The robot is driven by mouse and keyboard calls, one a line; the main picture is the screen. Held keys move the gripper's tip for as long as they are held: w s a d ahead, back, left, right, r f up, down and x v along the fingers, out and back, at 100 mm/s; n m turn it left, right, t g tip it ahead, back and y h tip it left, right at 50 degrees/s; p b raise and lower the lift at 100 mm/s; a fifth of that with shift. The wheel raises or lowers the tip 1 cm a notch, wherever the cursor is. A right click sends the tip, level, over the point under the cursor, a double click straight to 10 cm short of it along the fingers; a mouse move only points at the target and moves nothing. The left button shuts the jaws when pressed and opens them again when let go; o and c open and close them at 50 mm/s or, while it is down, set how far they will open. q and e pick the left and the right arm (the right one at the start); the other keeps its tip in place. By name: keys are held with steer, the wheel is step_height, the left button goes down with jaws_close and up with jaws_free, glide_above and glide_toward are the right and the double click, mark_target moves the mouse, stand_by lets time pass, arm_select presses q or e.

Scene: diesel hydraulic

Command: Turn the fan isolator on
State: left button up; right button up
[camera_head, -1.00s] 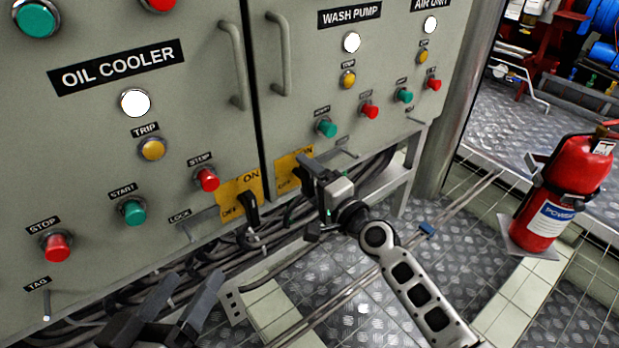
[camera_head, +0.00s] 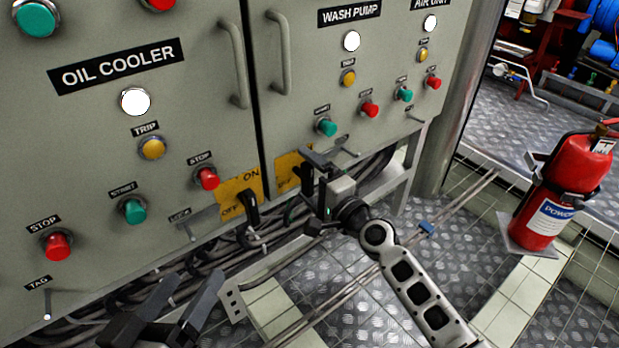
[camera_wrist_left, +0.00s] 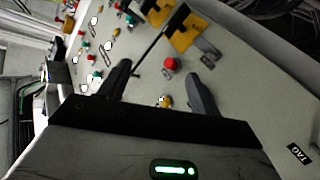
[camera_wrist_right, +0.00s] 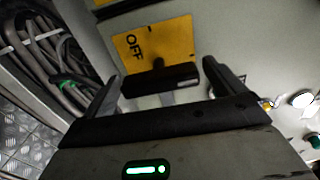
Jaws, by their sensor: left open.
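No label reading "fan" is legible. Two yellow isolator plates sit low on the grey panel. The left plate (camera_head: 229,188) reads ON and OFF and has a black handle (camera_head: 250,205). The right plate (camera_head: 287,165) is partly hidden by my right gripper (camera_head: 308,188). In the right wrist view this plate (camera_wrist_right: 180,38) reads OFF, and its black handle (camera_wrist_right: 160,80) lies between the open fingers of my right gripper (camera_wrist_right: 163,88); contact is unclear. My left gripper (camera_head: 190,300) is open and empty below the oil cooler controls; its wrist view shows the open fingers (camera_wrist_left: 160,88) facing the panel.
Red, green and yellow buttons cover the panel, including a red stop button (camera_head: 207,179) near the left isolator. Door handles (camera_head: 233,65) stick out above. Black cables (camera_head: 200,265) run beneath. A red extinguisher (camera_head: 565,190) stands at right. The floor between is fairly clear.

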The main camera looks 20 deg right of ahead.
arm_select(q)
steer(key=r+t+b, duration=0.1)
steer(key=w+r+t+h+b, duration=0.1)
steer(key=shift+w+a+r+m+b, duration=0.1)
steer(key=shift+w+r+m+b, duration=0.1)
steer(key=shift+r+m+b, duration=0.2)
arm_select(e)
steer(key=v, duration=1.6)
arm_select(q)
steer(key=shift+f, duration=0.1)
